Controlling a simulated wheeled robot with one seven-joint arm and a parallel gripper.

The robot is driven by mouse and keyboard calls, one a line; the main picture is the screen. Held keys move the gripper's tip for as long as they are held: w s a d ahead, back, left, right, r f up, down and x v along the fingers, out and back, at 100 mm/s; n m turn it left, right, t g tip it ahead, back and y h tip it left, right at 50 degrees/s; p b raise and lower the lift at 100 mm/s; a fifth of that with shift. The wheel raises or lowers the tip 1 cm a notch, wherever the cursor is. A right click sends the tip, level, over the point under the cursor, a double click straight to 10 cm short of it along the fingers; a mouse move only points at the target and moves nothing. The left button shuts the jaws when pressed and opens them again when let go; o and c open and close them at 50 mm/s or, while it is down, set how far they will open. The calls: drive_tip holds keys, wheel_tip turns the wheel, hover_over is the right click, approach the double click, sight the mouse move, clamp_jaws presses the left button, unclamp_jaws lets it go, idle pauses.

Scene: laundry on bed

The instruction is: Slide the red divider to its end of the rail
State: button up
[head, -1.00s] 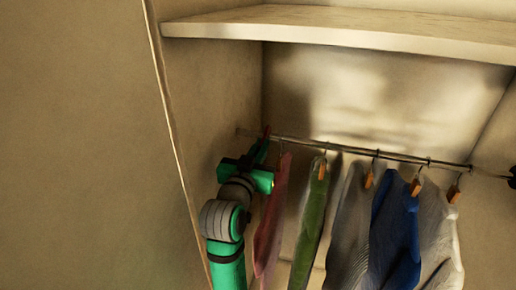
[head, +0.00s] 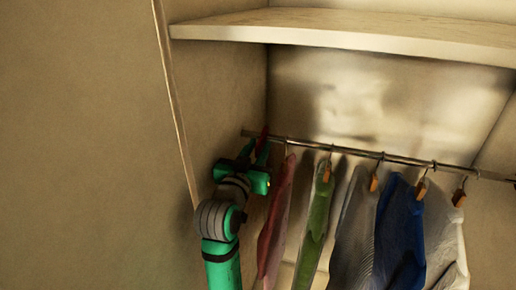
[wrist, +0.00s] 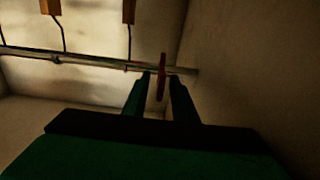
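The red divider (head: 264,137) is a thin red piece on the metal rail (head: 350,150), close to the rail's left end at the closet side wall. In the wrist view the divider (wrist: 162,80) stands upright across the rail (wrist: 95,62), near the wall end on the right. My gripper (head: 256,153) reaches up to it from below. In the wrist view my gripper (wrist: 160,78) has its two dark fingers apart, one on each side of the divider, with narrow gaps showing. Any contact with the divider is hard to tell.
A red garment (head: 276,220) hangs just right of my gripper, then a green one (head: 315,220), a grey one (head: 353,230), a blue one (head: 400,235) and a pale one (head: 443,240). A shelf (head: 350,30) is above. The left side wall (head: 215,100) is close.

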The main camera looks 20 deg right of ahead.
drive_tip(key=v, duration=1)
drive_tip(key=shift+s, duration=0.2)
drive_tip(key=shift+a, duration=0.15)
